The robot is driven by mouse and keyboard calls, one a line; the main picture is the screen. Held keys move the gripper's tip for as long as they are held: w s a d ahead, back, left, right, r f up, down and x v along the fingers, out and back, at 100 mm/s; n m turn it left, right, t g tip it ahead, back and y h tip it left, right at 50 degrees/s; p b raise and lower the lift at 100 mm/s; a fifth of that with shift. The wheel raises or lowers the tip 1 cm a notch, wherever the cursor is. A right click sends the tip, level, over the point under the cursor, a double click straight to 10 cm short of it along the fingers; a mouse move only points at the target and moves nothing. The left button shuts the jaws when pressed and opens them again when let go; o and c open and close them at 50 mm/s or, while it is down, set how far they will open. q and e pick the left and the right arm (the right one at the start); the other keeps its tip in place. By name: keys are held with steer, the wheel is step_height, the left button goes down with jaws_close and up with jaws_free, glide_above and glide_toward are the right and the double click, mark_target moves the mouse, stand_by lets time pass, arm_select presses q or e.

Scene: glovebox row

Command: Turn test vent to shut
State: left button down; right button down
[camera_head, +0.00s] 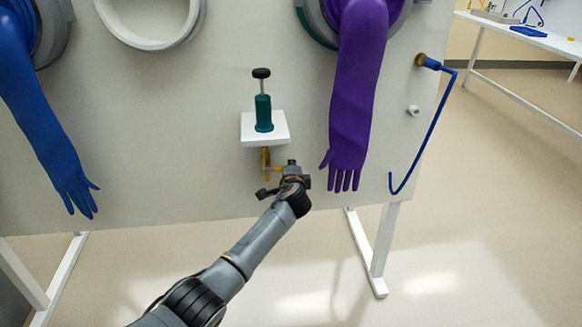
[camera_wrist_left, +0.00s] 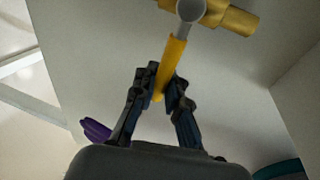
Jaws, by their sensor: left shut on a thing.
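The test vent is a small brass valve (camera_head: 265,160) on the panel, just below a white shelf. In the left wrist view its brass body (camera_wrist_left: 235,19) is at the top, with a grey round hub and a yellow lever (camera_wrist_left: 174,58) coming down from it. My left gripper (camera_head: 287,170) reaches the valve from the right side. In the wrist view the left gripper (camera_wrist_left: 160,88) is shut on the free end of the yellow lever, one finger on each side. My right gripper is in neither view.
The white shelf (camera_head: 281,133) holds a teal pump with a black knob (camera_head: 263,113). A purple glove (camera_head: 350,100) hangs close to the right of my gripper, and a blue glove (camera_head: 45,130) hangs at left. A blue hose (camera_head: 437,125) hangs at the panel's right edge.

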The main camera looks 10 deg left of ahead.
arm_select(q)
steer(key=shift+s+f, duration=0.1)
steer(key=shift+f, duration=0.2)
steer(key=c, duration=1.5)
jaws_free()
steer(key=shift+o, duration=0.7)
steer(key=shift+r, duration=0.2)
steer(key=v, duration=1.2)
